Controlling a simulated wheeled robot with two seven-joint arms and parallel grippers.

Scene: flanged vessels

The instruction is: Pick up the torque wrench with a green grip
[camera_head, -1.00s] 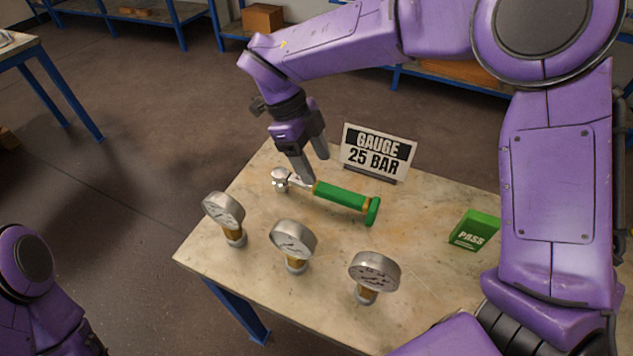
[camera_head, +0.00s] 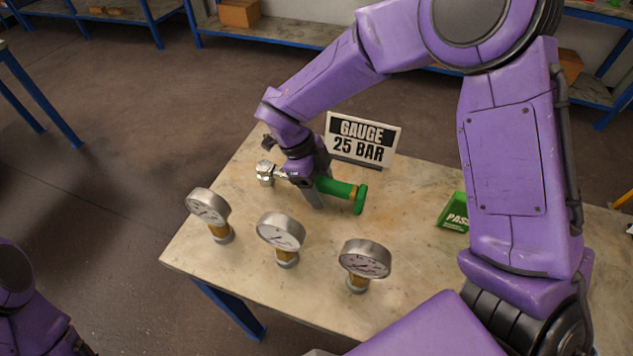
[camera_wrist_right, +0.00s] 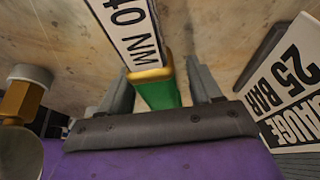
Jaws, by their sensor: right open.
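The torque wrench lies on the table, with its green grip (camera_head: 335,187) to the right and its silver head (camera_head: 265,172) to the left. My right gripper (camera_head: 316,194) is down over the wrench at the left part of the grip and hides part of it. In the right wrist view the green grip (camera_wrist_right: 158,95) lies between the two open fingers of the right gripper (camera_wrist_right: 160,77), with gaps on both sides. A white label plate (camera_wrist_right: 126,28) with black print on the wrench also shows there. My left gripper is out of view.
Three pressure gauges (camera_head: 208,207), (camera_head: 281,232), (camera_head: 364,259) stand along the table's near side. A "GAUGE 25 BAR" sign (camera_head: 362,139) stands close behind the wrench. A green PASS block (camera_head: 454,212) is at the right. The table (camera_head: 405,205) is bare between grip and block.

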